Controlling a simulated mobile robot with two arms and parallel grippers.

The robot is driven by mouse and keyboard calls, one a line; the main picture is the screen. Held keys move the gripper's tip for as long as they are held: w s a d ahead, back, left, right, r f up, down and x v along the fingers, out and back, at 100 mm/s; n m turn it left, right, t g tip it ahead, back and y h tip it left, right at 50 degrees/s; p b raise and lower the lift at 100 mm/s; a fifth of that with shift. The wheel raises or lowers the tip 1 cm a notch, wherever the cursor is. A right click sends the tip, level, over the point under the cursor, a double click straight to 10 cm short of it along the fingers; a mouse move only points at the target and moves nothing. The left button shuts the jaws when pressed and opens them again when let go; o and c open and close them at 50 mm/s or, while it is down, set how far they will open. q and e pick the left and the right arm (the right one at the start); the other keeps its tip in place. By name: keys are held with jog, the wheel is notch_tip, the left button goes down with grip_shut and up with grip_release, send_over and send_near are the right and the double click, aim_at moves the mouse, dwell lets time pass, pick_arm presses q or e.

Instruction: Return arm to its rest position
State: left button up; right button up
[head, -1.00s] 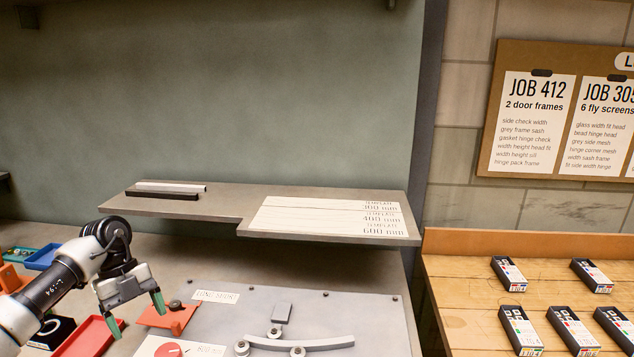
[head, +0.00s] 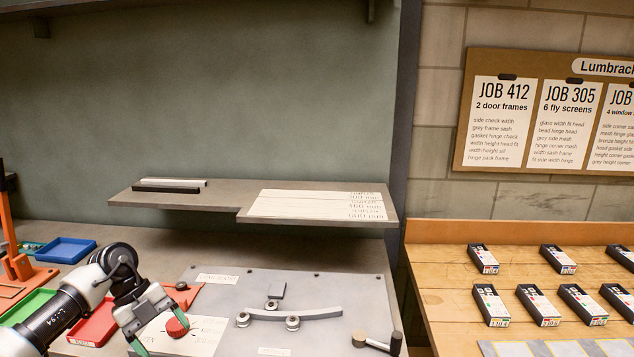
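My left arm comes in from the lower left. Its gripper (head: 161,335) has green-tipped fingers spread apart, with nothing seen held between them. The right fingertip overlaps a red round knob (head: 177,328) on a white card (head: 205,335); I cannot tell if they touch. The grey machine plate (head: 345,285) carries a curved grey bar (head: 300,313) with rollers. At its lower right is a crank-like lever (head: 376,344) with a dark grip. I cannot tell which part the task calls the arm. My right gripper is not in view.
A red tray (head: 92,328), a green tray (head: 25,308) and a blue tray (head: 66,250) lie around my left arm. A raised grey shelf (head: 215,205) overhangs the bench behind. A wooden table (head: 440,270) with several dark boxes stands at right.

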pick_arm(q)
jog(key=s+d+r+n+t+h, duration=0.2)
jog(key=d+n+t+h, duration=0.25)
jog(key=d+t, duration=0.5)
jog(key=s+d+r+n+t+h, duration=0.1)
jog(key=d+r+n+t+h, duration=0.15)
jog(key=d+t+h, duration=0.65)
jog(key=s+a+f+n+g+y, duration=0.1)
jog(key=s+a+f+n+y, duration=0.35)
jog(key=n+y, duration=0.4)
jog(key=s+a+f+n+g+y, duration=0.1)
jog(key=s+a+f+n+y, duration=0.25)
jog(key=f+n+y, duration=0.4)
jog(key=s+a+f+n+g+y, duration=0.1)
jog(key=s+f+g, duration=0.1)
jog(key=s+g, duration=0.35)
jog(key=s+f+n+g+y, duration=0.1)
jog(key=s+f+g, duration=0.15)
jog(key=s, duration=0.65)
jog(key=s+a+f+g+y, duration=0.1)
jog(key=s+f+g, duration=0.1)
jog(key=s+g, duration=0.35)
notch_tip(320, 180, down, 26)
jog(key=s, duration=0.2)
jog(key=s+a+f, duration=0.2)
jog(key=s+f, duration=1.4)
jog(key=shift+a+f, duration=0.15)
jog(key=shift+a, duration=0.05)
pick_arm(e)
jog(key=shift+s, duration=0.25)
